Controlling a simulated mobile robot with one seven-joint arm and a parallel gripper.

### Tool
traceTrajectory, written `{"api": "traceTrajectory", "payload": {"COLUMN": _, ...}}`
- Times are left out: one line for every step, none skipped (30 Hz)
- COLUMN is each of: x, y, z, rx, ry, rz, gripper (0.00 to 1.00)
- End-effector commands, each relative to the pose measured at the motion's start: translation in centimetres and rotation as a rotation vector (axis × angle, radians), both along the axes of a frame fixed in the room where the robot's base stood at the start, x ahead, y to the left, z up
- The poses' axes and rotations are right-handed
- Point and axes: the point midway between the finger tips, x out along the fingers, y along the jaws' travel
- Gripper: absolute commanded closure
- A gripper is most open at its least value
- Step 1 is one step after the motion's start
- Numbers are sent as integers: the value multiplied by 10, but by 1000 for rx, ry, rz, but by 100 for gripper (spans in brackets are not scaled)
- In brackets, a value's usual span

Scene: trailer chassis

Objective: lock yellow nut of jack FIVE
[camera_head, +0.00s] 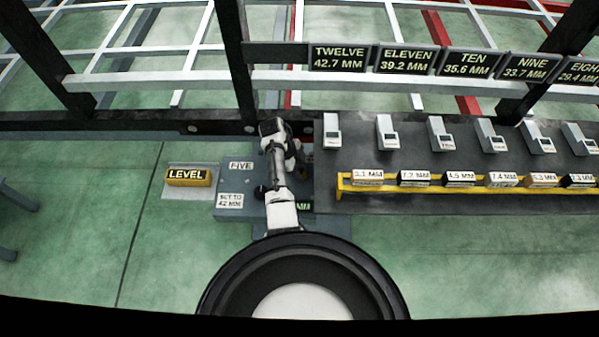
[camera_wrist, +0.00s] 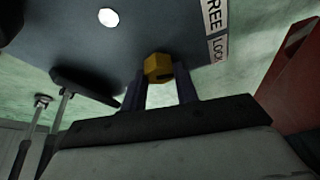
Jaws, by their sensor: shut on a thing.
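The yellow nut (camera_wrist: 157,67) sits against a dark grey face in the wrist view. My gripper (camera_wrist: 161,84) has one dark finger on each side of the nut and is shut on it. A white sign (camera_wrist: 216,30) reading FREE and LOCK stands right of the nut. In the head view, the jack FIVE station (camera_head: 257,208) carries a FIVE label (camera_head: 241,166) and a SET TO 42 MM label (camera_head: 230,200). My arm covers the middle of this station, so the nut and fingertips are hidden there.
A yellow LEVEL block (camera_head: 188,177) lies left of the station. A dark bench (camera_head: 450,205) to the right holds several grey-white devices and a yellow rack (camera_head: 340,188) of labelled blocks. A dark frame beam (camera_head: 120,120) runs behind. In the wrist view, a dark lever and rods stand at left.

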Motion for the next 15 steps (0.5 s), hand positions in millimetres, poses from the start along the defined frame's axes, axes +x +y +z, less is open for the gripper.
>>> {"api": "traceTrajectory", "payload": {"x": 1, "y": 0, "z": -1, "rx": 1, "ry": -1, "rz": -27, "gripper": 93}}
{"api": "traceTrajectory", "payload": {"x": 1, "y": 0, "z": -1, "rx": 1, "ry": 0, "rz": -43, "gripper": 93}}
{"api": "traceTrajectory", "payload": {"x": 1, "y": 0, "z": -1, "rx": 1, "ry": 0, "rz": -64, "gripper": 93}}
{"api": "traceTrajectory", "payload": {"x": 1, "y": 0, "z": -1, "rx": 1, "ry": 0, "rz": -77, "gripper": 93}}
{"api": "traceTrajectory", "payload": {"x": 1, "y": 0, "z": -1, "rx": 1, "ry": -1, "rz": -90, "gripper": 93}}
{"api": "traceTrajectory", "payload": {"x": 1, "y": 0, "z": -1, "rx": 1, "ry": 0, "rz": -104, "gripper": 93}}
{"api": "traceTrajectory", "payload": {"x": 1, "y": 0, "z": -1, "rx": 1, "ry": 0, "rz": -114, "gripper": 93}}
{"api": "traceTrajectory", "payload": {"x": 1, "y": 0, "z": 0, "rx": 1, "ry": 0, "rz": -122, "gripper": 93}}
{"api": "traceTrajectory", "payload": {"x": 1, "y": 0, "z": 0, "rx": 1, "ry": 0, "rz": -133, "gripper": 93}}
{"api": "traceTrajectory", "payload": {"x": 1, "y": 0, "z": 0, "rx": 1, "ry": 0, "rz": -140, "gripper": 93}}
{"api": "traceTrajectory", "payload": {"x": 1, "y": 0, "z": 0, "rx": 1, "ry": 0, "rz": -145, "gripper": 93}}
{"api": "traceTrajectory", "payload": {"x": 1, "y": 0, "z": 0, "rx": 1, "ry": 1, "rz": -152, "gripper": 93}}
{"api": "traceTrajectory", "payload": {"x": 1, "y": 0, "z": 0, "rx": 1, "ry": 0, "rz": -155, "gripper": 93}}
{"api": "traceTrajectory", "payload": {"x": 1, "y": 0, "z": 0, "rx": 1, "ry": 1, "rz": -160, "gripper": 93}}
{"api": "traceTrajectory", "payload": {"x": 1, "y": 0, "z": 0, "rx": 1, "ry": 0, "rz": -163, "gripper": 93}}
